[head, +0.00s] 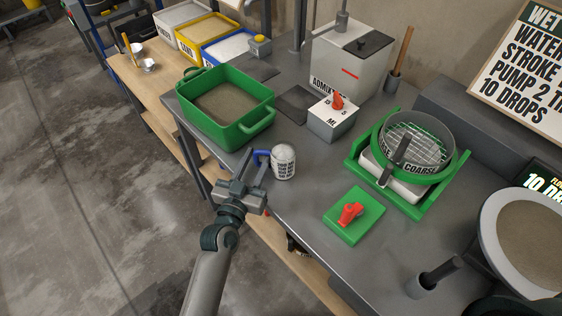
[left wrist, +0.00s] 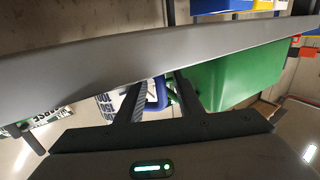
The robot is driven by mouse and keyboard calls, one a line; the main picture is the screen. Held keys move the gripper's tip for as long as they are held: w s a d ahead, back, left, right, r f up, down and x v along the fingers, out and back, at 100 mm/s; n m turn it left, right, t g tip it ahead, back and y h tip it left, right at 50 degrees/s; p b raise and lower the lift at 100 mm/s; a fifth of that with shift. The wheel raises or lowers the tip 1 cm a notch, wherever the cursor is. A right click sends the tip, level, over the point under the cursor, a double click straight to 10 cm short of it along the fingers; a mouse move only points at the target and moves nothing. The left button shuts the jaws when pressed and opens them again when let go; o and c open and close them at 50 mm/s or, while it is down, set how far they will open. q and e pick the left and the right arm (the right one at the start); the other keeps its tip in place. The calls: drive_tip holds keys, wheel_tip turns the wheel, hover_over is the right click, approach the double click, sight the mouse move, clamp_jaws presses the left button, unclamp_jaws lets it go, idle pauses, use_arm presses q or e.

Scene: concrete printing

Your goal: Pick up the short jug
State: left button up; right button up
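The short jug (head: 284,163) is a small white cup with dark printed marks and a blue handle (head: 261,156) on its left side. It stands upright near the front edge of the grey bench. My left gripper (head: 254,166) is at the handle, with its fingers apart. In the left wrist view, the blue handle (left wrist: 157,96) shows between the two spread fingers, and the jug's marked wall (left wrist: 108,104) is partly hidden behind the left finger. I cannot tell whether a finger touches the handle. My right gripper is not in view.
A green tub (head: 266,112) stands close behind the jug to the left. A grey box with a red knob (head: 331,121) is behind it to the right. A green plate with a red knob (head: 352,214) and a sieve in a green frame (head: 446,181) are to the right.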

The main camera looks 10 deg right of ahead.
use_arm(q)
drive_tip(key=shift+w, duration=0.1)
idle(0.4)
clamp_jaws()
drive_tip(key=shift+r, duration=0.15)
drive_tip(key=shift+r, duration=0.5)
drive_tip(key=r, duration=0.3)
drive_tip(key=shift+a+r, duration=0.1)
drive_tip(key=shift+a, duration=0.1)
drive_tip(key=s+a+r+b, duration=0.2)
drive_tip(key=s+a+r, duration=0.4)
drive_tip(key=s+a, duration=0.2)
drive_tip(key=shift+r, duration=0.3)
